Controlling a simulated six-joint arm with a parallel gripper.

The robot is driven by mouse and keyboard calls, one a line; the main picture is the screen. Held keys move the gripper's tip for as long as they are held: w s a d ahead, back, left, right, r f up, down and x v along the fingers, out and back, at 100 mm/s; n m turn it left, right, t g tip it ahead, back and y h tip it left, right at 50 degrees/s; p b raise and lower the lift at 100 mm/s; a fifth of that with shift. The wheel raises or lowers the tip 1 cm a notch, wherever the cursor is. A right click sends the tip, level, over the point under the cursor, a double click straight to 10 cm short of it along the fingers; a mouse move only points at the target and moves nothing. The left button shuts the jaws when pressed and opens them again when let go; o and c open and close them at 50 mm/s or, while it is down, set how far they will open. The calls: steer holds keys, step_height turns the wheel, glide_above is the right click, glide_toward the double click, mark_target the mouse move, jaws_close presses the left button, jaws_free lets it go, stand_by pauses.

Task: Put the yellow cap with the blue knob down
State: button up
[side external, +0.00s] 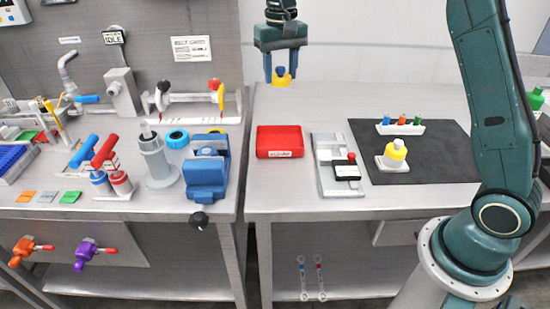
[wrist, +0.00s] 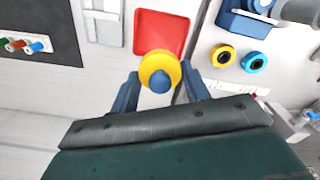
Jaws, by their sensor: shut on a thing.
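The yellow cap with the blue knob (side external: 281,80) hangs in the air between the fingers of my gripper (side external: 281,71), high over the bench. It also shows in the wrist view (wrist: 157,64), blue knob facing the camera, with the gripper fingers (wrist: 160,88) on both sides of it. My gripper is shut on the cap. In the wrist view the cap overlaps the near edge of the red tray (wrist: 161,27). The red tray (side external: 262,151) looks empty in the side view and lies on the right bench near its left edge.
A dark mat (side external: 445,165) carries a white bottle with a yellow top (side external: 395,153) and a rack of small coloured pieces (side external: 401,129). A grey-white device (side external: 325,150) lies between tray and mat. A blue vise (side external: 207,172) stands left of the gap between benches.

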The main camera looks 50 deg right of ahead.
steer(key=shift+w+d+r, duration=0.1)
steer(key=shift+w+r, duration=0.05)
steer(key=shift+r, duration=0.35)
glide_above(279, 145)
step_height(279, 145, down, 16)
steer(key=shift+r, duration=0.1)
stand_by(0.3)
steer(key=shift+f, duration=2.1)
steer(key=shift+f, duration=0.1)
steer(key=o, duration=1.1)
